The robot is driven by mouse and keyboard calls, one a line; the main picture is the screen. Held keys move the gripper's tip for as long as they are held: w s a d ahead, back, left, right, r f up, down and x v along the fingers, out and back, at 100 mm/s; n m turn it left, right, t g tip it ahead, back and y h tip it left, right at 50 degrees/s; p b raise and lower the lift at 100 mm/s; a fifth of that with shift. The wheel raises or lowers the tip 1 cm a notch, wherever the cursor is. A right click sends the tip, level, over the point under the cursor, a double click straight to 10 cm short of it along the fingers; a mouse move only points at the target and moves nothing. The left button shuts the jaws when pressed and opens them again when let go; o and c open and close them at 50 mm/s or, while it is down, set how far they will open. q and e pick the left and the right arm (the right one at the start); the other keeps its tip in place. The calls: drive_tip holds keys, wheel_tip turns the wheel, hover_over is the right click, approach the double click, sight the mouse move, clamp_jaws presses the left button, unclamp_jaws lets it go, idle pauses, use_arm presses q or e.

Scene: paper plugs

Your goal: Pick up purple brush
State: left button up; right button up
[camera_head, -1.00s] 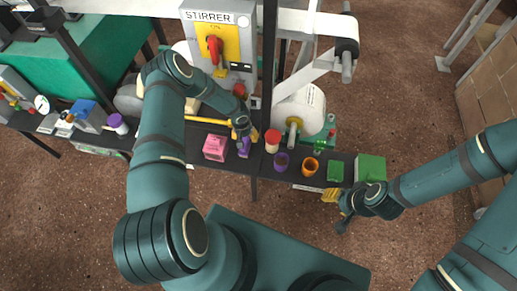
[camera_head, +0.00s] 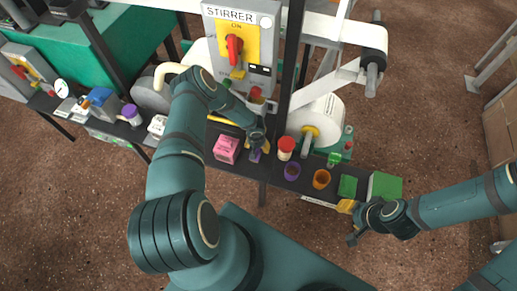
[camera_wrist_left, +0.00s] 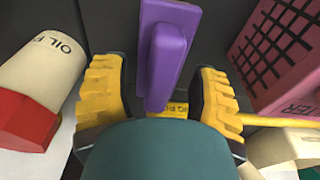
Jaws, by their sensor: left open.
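The purple brush (camera_wrist_left: 168,52) stands out between the yellow finger pads of my left gripper (camera_wrist_left: 160,100) in the left wrist view. My left gripper is open, with one finger on each side of the brush and a gap visible on both sides. In the head view, the brush (camera_head: 255,156) shows as a small purple patch on the dark shelf, just below my left gripper (camera_head: 260,143), which partly hides it. My right gripper (camera_head: 350,222) is at the shelf's right front edge; its fingers look apart and empty.
A pink box (camera_head: 227,149) sits left of the brush. A yellow rod (camera_wrist_left: 270,120) lies near the brush. The stirrer panel (camera_head: 240,50) rises behind.

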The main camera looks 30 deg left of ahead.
use_arm(q)
drive_tip(key=shift+o, duration=0.2)
drive_tip(key=shift+s, duration=0.1)
clamp_jaws()
drive_tip(key=shift+r, duration=0.1)
